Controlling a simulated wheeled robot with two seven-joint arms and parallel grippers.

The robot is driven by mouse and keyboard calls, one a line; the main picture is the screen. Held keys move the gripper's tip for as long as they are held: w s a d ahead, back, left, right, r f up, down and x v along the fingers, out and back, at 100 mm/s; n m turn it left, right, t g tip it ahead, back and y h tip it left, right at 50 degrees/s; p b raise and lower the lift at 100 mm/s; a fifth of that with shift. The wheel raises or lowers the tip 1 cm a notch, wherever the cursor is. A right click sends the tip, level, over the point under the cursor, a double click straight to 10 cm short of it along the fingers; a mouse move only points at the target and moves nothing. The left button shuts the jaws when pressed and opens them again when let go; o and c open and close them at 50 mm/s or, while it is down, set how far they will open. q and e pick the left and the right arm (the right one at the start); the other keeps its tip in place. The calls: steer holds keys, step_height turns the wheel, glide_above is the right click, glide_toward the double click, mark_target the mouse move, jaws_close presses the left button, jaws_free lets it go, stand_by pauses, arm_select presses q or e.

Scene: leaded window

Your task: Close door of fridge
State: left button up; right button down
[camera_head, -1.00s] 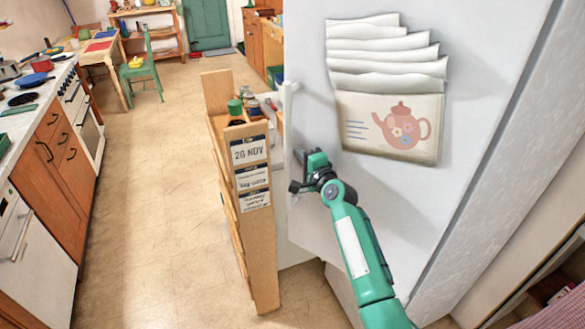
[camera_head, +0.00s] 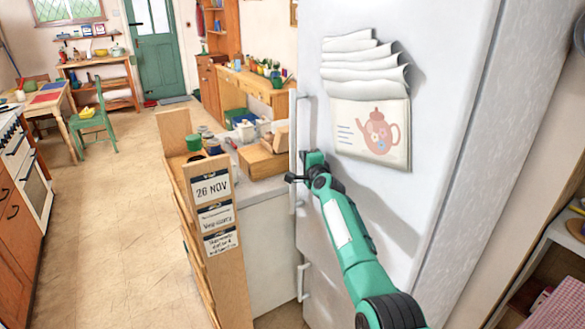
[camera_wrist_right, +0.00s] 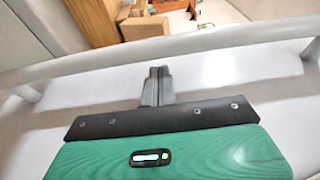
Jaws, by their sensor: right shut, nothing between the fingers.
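The white fridge (camera_head: 455,130) stands at the right in the head view. Its upper door (camera_head: 345,215) bears a teapot-print paper holder (camera_head: 380,133) and looks in line with the lower door (camera_head: 322,290); I see no gap between door and body. My right gripper (camera_head: 291,178) is at the door's left edge, by the upper handle (camera_head: 298,130). In the right wrist view my fingers (camera_wrist_right: 157,72) are shut and empty, with their tips close to the handle bar (camera_wrist_right: 215,38). I cannot tell if they touch it. My left gripper is out of view.
A wooden rack (camera_head: 222,245) with date cards stands just left of the fridge. A white counter (camera_head: 270,225) with jars and a wooden box (camera_head: 262,160) is behind it. The floor (camera_head: 120,225) at left is clear. An open shelf (camera_head: 550,240) is at the right.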

steer(key=shift+m+h, duration=0.6)
steer(key=shift+h, duration=0.3)
steer(key=w+d, duration=0.2)
steer(key=d, duration=0.1)
steer(key=shift+w+d+b, duration=0.3)
steer(key=shift+w, duration=0.1)
steer(key=shift+r, duration=0.1)
